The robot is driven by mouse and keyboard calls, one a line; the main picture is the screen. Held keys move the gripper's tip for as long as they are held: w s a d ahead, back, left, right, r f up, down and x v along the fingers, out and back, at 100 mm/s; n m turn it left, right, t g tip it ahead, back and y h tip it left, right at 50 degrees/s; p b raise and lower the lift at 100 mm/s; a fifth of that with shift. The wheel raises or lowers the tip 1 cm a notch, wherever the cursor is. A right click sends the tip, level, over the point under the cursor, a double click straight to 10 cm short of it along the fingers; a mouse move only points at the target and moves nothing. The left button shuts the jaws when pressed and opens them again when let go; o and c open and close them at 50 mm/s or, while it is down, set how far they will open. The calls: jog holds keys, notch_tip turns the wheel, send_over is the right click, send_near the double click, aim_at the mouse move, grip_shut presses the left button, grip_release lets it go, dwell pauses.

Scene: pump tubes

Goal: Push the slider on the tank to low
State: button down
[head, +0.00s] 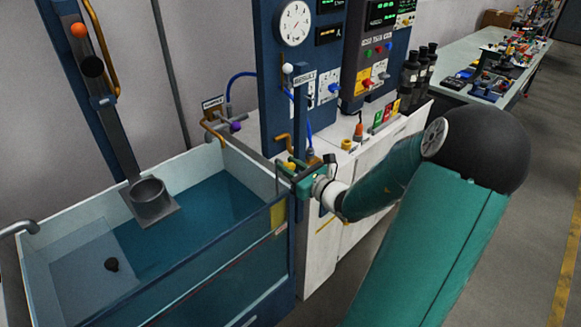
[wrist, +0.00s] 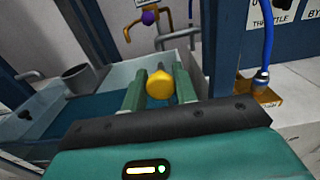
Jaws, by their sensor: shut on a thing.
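The water tank (head: 100,168) has clear walls and blue water and fills the left of the head view; it also shows in the wrist view (wrist: 118,72). A yellow knob (wrist: 160,85) sits between the two green fingers of my gripper (wrist: 158,88). My gripper is shut on this knob. The knob's track and any low marking are hidden or too small to read.
A grey cup (head: 150,197) on a slanted rail stands over the tank. The gauge panel (head: 293,22) and white cabinet (head: 335,195) are to the right.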

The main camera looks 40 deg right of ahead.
notch_tip(320, 180, down, 10)
jog(key=shift+f, duration=0.25)
jog(key=shift+s, duration=0.1)
jog(key=c, duration=1.2)
grip_release()
jog(key=shift+f, duration=0.15)
jog(key=shift+o, duration=0.2)
jog(key=s, duration=1.3)
jog(key=shift+s+d, duration=0.2)
jog(key=shift+s, duration=0.2)
